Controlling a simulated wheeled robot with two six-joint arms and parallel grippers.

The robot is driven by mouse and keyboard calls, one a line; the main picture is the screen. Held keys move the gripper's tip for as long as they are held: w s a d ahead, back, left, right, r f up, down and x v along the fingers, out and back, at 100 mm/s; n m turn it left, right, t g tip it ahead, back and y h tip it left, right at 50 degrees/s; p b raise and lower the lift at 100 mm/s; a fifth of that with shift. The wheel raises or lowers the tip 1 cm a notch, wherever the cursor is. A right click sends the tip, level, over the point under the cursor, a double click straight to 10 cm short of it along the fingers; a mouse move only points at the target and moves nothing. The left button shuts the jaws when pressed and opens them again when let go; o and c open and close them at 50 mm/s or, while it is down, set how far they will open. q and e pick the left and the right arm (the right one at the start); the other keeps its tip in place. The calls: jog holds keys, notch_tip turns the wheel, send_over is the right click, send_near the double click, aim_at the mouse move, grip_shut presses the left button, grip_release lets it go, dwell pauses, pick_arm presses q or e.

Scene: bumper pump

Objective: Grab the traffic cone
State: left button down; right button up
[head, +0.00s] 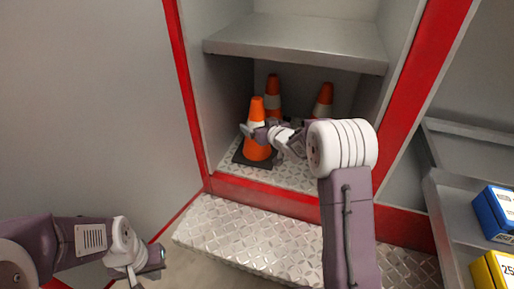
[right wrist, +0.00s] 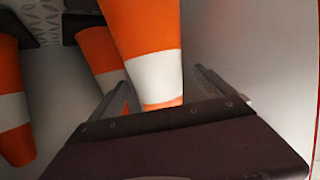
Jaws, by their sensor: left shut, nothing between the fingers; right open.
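The nearest traffic cone (head: 257,148), orange with a white band and a dark square base, stands upright on the cabinet's metal floor. My right gripper (head: 258,128) is at this cone's upper part, with its fingers open. In the right wrist view, the cone (right wrist: 146,28) passes between the two open fingers (right wrist: 165,82), its white band near them; whether either finger touches it I cannot tell. Two more cones stand behind, one at the back middle (head: 273,84) and one at the right (head: 323,97). My left gripper (head: 148,268) is shut and empty at the lower left.
A grey shelf (head: 295,45) hangs over the cones. Red-edged cabinet walls (head: 186,90) close in at both sides. A diamond-plate step (head: 235,232) lies in front. Blue (head: 496,212) and yellow (head: 490,270) boxes sit on a rack at the right.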

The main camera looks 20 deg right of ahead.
jog(key=b+x, duration=0.1)
jog(key=x, duration=0.4)
jog(key=shift+d, duration=0.15)
